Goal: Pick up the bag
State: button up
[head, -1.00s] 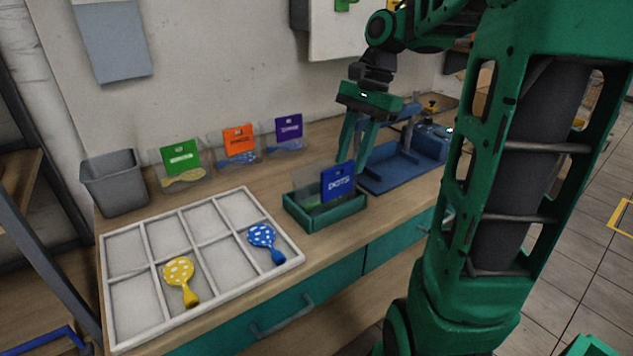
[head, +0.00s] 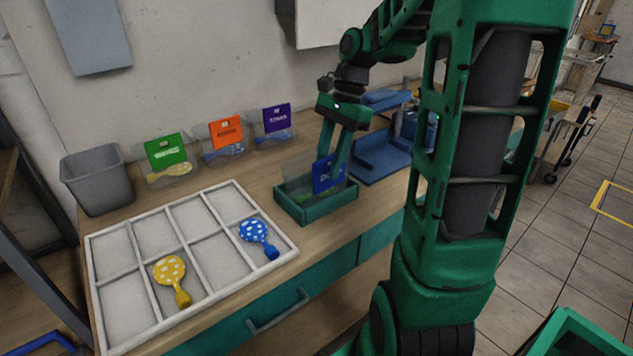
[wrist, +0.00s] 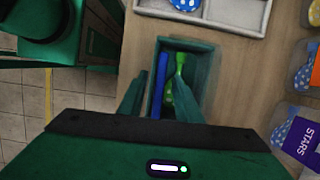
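The bag, with a blue card header marked DOTS (head: 328,174), stands in a small green tray (head: 316,206) on the table. In the wrist view its card (wrist: 160,82) is a narrow blue strip seen from above, with a green balloon (wrist: 180,72) beside it. My gripper (head: 336,160) points down at the tray and partly covers the header in the head view. In the wrist view my gripper (wrist: 160,98) has its fingers apart, one on each side of the blue strip. Whether either finger touches the bag cannot be told.
Green, orange and purple headed bags (head: 166,153) stand along the wall beside a grey bin (head: 97,180). A blue fixture (head: 378,158) stands just right.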

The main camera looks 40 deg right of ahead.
jog(key=shift+x, duration=1.75)
grip_shut()
notch_tip(320, 180, up, 18)
jog(key=shift+f, duration=0.2)
